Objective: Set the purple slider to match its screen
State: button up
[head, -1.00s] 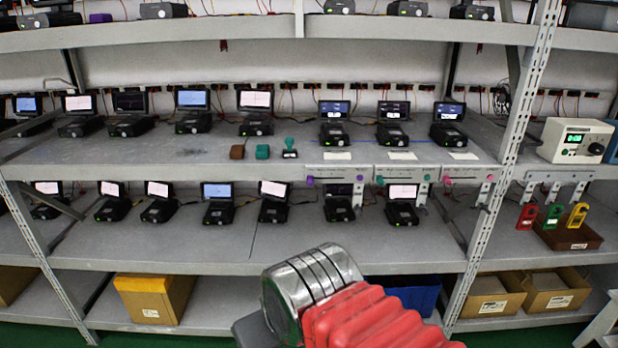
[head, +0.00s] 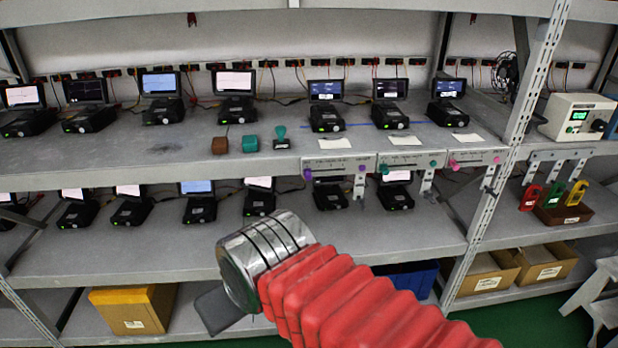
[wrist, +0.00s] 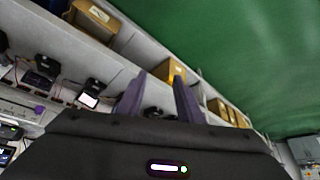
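The purple slider knob (head: 308,174) sits at the left end of a pale strip panel (head: 333,165) on the front edge of the middle shelf. Above it stands a black device with a small lit screen (head: 326,90); its reading is too small to make out. My gripper is mostly hidden behind my red-sleeved arm in the head view, low and left of the slider. In the wrist view my gripper (wrist: 158,100) has its two fingers apart with nothing between them. It is away from the panel.
Similar strips with a teal knob (head: 384,169) and a pink knob (head: 453,162) lie to the right. Brown and teal blocks (head: 250,144) and a stamp (head: 281,140) stand on the shelf. A rack upright (head: 510,130) and a step stool (head: 603,290) are at right.

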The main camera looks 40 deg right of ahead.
jog(key=m+t+h, duration=0.2)
jog(key=t+h, duration=0.3)
jog(key=t, duration=0.3)
send_near(309, 177)
jog(key=s+a+f, duration=0.1)
jog(key=a+f, duration=0.1)
jog(key=a, duration=0.1)
jog(key=s+d+f+t+y, duration=0.1)
jog(key=s+d+t, duration=0.2)
jog(key=s+t, duration=0.1)
jog(key=shift+s, duration=0.6)
jog(key=shift+w+d, duration=0.1)
jog(key=shift+d, duration=0.05)
jog(key=x, duration=1.3)
jog(key=shift+w+f, duration=0.1)
jog(key=shift+w, duration=0.3)
